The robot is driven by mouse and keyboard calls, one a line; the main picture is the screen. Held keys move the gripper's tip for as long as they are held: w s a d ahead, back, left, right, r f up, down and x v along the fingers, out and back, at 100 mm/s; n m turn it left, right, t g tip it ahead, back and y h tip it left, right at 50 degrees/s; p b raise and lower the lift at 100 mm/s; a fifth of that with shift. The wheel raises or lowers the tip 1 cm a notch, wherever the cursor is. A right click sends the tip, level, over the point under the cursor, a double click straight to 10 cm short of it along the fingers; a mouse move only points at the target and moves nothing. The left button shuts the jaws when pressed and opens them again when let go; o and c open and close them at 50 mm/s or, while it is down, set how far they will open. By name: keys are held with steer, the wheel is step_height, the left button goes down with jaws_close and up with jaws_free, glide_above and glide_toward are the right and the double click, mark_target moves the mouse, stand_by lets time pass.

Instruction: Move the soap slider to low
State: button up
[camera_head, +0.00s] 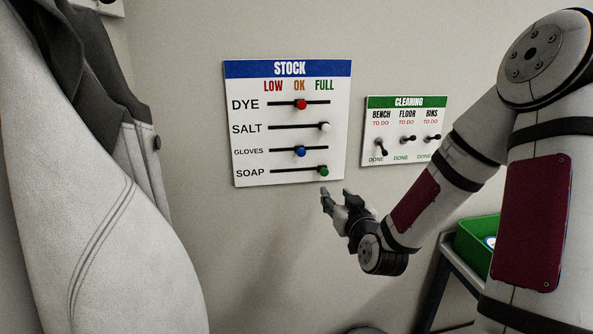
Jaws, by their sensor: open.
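The STOCK board (245,95) hangs on the wall, with columns LOW, OK and FULL from left to right. The soap slider (323,171) is a green knob at the right end of the bottom track, under FULL. The soap track (290,171) runs left from it to the LOW side. My gripper (335,193) is open and empty, just below and slightly right of the green knob. It appears apart from the knob; how far it is from the wall is hard to tell.
On the same board are the red dye knob (301,104) and blue gloves knob (300,152) near OK, and the white salt knob (324,126) at FULL. A coat (80,200) fills the left; a green bin (475,246) stands lower right.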

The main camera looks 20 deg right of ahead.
mark_target(325, 172)
steer(key=shift+m+t, duration=0.3)
steer(key=shift+t, duration=0.1)
steer(key=x, duration=0.9)
steer(key=r+x, duration=0.1)
steer(key=x, duration=0.3)
steer(key=shift+w+d, duration=0.3)
steer(key=shift+d, duration=0.15)
jaws_close()
